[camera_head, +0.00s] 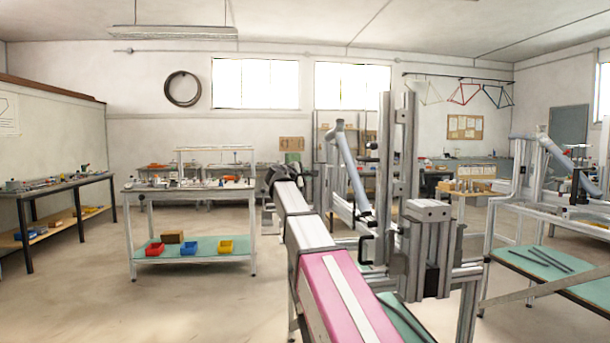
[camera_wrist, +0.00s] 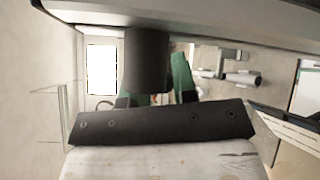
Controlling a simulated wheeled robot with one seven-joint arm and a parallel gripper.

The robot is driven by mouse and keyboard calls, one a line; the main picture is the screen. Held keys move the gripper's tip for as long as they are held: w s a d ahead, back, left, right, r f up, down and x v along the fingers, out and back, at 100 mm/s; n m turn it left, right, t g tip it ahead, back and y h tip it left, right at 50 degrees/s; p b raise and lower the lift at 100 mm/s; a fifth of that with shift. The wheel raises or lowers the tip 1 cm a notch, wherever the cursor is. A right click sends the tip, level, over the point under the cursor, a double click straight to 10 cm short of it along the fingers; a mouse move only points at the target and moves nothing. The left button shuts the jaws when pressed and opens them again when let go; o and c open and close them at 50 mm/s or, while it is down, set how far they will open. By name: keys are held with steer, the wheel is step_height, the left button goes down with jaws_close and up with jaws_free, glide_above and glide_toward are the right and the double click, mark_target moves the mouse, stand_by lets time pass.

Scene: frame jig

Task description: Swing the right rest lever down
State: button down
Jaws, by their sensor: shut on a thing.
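In the wrist view, my gripper (camera_wrist: 158,88) shows as a dark bar with green fingers reaching away from the camera. A dark round handle (camera_wrist: 147,58), which looks like the grip of the right rest lever, stands between the fingers, and they are shut on it. It covers part of the fingers. The handle lies just under a grey metal beam (camera_wrist: 215,12). In the head view, my arm reaches forward beside the upright aluminium frame jig (camera_head: 398,140). The lever and the finger contact cannot be made out there.
A grey angled tube (camera_head: 352,170) and a metal block (camera_head: 427,210) on the jig stand close to the right of my arm. A second jig table (camera_head: 540,262) with dark bars is farther right. A bench (camera_head: 190,192) with coloured bins stands left, with open floor between.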

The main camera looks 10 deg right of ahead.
steer(key=shift+s+f+n+g+y, duration=0.3)
steer(key=shift+f+n+g+y, duration=0.2)
steer(key=shift+n+g, duration=0.3)
steer(key=shift+s+f+n+g+y, duration=0.3)
steer(key=shift+f+n+g+y, duration=0.15)
steer(key=shift+n+g, duration=0.3)
steer(key=c, duration=1.2)
jaws_free()
